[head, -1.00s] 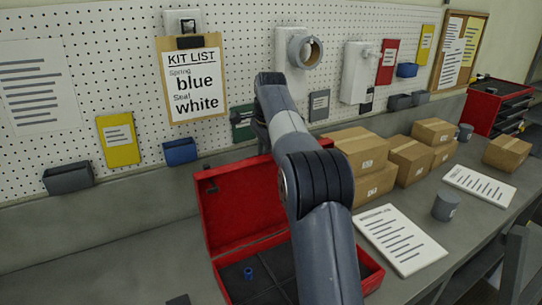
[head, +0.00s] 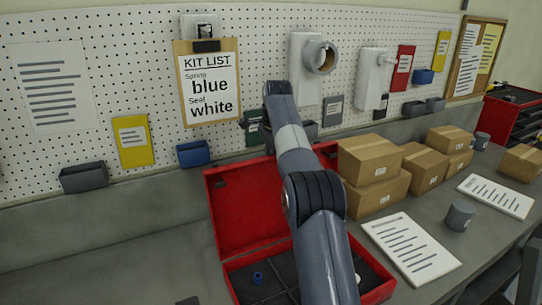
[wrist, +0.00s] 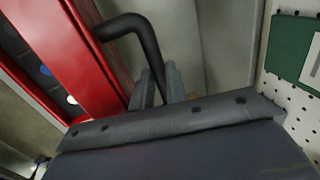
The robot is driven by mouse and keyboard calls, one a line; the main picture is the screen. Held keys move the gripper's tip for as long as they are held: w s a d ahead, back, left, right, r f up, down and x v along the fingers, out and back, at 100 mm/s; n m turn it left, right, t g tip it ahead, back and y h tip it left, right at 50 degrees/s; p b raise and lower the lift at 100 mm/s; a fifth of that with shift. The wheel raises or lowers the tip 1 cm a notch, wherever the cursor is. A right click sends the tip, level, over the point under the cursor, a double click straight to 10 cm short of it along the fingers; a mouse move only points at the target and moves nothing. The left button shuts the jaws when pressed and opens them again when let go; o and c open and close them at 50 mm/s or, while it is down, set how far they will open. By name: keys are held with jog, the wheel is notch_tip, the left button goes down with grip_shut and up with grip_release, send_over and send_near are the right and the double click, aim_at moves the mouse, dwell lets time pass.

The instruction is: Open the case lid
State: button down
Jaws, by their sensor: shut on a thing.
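The red case (head: 382,287) sits on the bench with its lid (head: 235,208) standing open, inner face towards me. A small blue piece (head: 258,278) and a white piece (head: 357,278) lie in its dark compartments. In the wrist view the red case (wrist: 85,50) is at the left, and a bent black handle (wrist: 130,27) runs down between my fingers. My gripper (wrist: 158,85) is shut on this handle. In the head view my arm hides the gripper and part of the lid.
Cardboard boxes (head: 375,160) stand right of the case, with a printed sheet (head: 410,248) and a grey cup (head: 460,215) nearby. The pegboard (head: 120,60) with a kit list (head: 210,85) is close behind the lid. The bench left of the case is mostly clear.

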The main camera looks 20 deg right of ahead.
jog(key=shift+r, duration=0.15)
jog(key=c, duration=1.4)
grip_release()
jog(key=shift+s, duration=0.1)
